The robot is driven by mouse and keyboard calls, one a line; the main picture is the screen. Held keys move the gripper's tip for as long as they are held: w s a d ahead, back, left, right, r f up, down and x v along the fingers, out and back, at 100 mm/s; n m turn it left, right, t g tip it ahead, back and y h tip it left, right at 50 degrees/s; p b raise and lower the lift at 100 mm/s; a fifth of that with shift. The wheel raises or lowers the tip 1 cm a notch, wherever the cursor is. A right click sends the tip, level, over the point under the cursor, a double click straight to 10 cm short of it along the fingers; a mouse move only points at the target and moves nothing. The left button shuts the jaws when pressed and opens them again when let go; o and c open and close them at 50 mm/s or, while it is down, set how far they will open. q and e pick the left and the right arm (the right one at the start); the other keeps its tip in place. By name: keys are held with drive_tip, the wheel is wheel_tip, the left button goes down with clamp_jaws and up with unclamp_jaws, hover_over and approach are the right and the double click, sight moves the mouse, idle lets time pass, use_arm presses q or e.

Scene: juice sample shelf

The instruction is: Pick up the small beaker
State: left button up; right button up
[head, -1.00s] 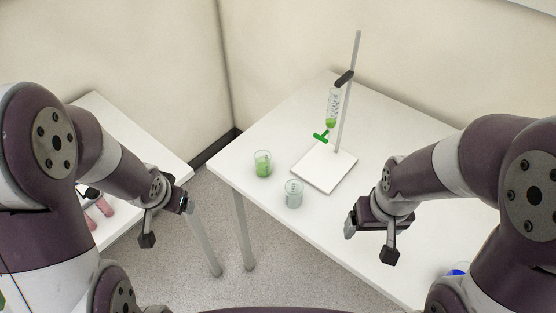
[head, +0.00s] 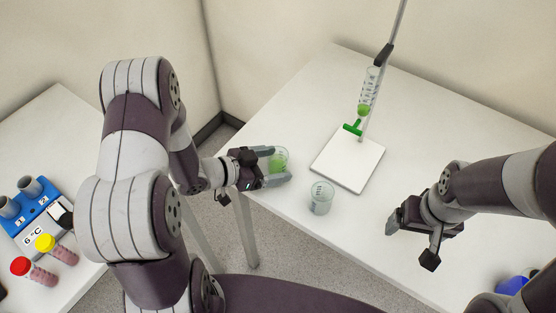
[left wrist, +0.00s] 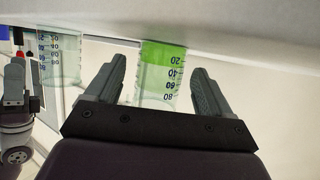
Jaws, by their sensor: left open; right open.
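A glass beaker with green liquid (head: 279,157) stands upright near the table's left edge. My left gripper (head: 279,166) is open, with one finger on each side of this beaker. In the left wrist view the green-liquid beaker (left wrist: 160,73) shows between the two spread fingers, with small gaps beside it. A second beaker (head: 321,198), with pale, nearly clear contents, stands to the right and nearer me; it also shows in the left wrist view (left wrist: 60,55). The two look similar in size. My right gripper (head: 416,225) is open and empty over the table's right part.
A stand with a white base (head: 347,160) holds a burette (head: 369,90) with green liquid and a green tap behind the beakers. A side table at left carries a blue block (head: 38,218) and red- and yellow-capped tubes (head: 45,243). A blue object (head: 512,285) is at lower right.

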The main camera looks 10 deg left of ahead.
sight(283, 163)
use_arm(q)
drive_tip(key=x, duration=0.2)
drive_tip(key=shift+w+d+f, duration=0.1)
drive_tip(key=shift+w+d, duration=0.1)
drive_tip(key=shift+d, duration=0.15)
drive_tip(key=shift+w+d+f, duration=0.1)
drive_tip(key=shift+w, duration=0.1)
drive_tip(key=c, duration=1.1)
wheel_tip(283, 163, up, 10)
drive_tip(key=shift+s+r+p, duration=0.1)
drive_tip(key=shift+p, duration=0.65)
wheel_tip(283, 163, up, 5)
drive_tip(key=p, duration=0.4)
drive_tip(key=shift+p, duration=0.35)
